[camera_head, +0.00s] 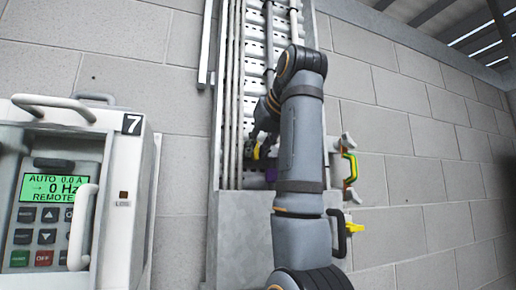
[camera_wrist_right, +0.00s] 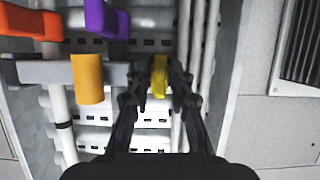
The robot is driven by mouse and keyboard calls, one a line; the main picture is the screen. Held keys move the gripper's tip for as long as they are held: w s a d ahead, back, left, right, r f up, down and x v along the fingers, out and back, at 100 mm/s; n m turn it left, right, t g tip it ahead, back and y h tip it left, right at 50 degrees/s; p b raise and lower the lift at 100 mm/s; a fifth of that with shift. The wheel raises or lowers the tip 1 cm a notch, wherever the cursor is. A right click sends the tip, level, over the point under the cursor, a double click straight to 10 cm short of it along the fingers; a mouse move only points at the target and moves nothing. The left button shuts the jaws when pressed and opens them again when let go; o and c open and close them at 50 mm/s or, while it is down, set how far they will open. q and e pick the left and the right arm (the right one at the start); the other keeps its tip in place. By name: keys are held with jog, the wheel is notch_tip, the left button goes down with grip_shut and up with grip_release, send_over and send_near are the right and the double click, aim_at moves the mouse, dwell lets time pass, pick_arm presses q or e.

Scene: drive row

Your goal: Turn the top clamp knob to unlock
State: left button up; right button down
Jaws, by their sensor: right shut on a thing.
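My right gripper (camera_head: 262,146) reaches into the open tray channel on the wall and is shut on a yellow knob (camera_head: 255,152). In the right wrist view the yellow knob (camera_wrist_right: 161,70) shows between the two dark fingers of the gripper (camera_wrist_right: 163,84). The fingers hide part of the knob, and its turned angle is hard to tell. It appears to be the clamp knob, on a grey bar across the channel. My left gripper is not in view.
In the wrist view an orange cylinder (camera_wrist_right: 88,80), a purple part (camera_wrist_right: 107,20) and an orange-red part (camera_wrist_right: 30,20) sit left of the fingers. Cables run along the perforated tray (camera_head: 254,50). A drive unit (camera_head: 130,200) marked 7 stands left. A green-yellow handle (camera_head: 351,168) is right of my arm.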

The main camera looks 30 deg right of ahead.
jog(key=shift+s+r, duration=0.1)
jog(key=shift+r, duration=0.1)
jog(key=c, duration=1.5)
grip_release()
jog(key=shift+o, duration=0.6)
jog(key=shift+f, duration=0.15)
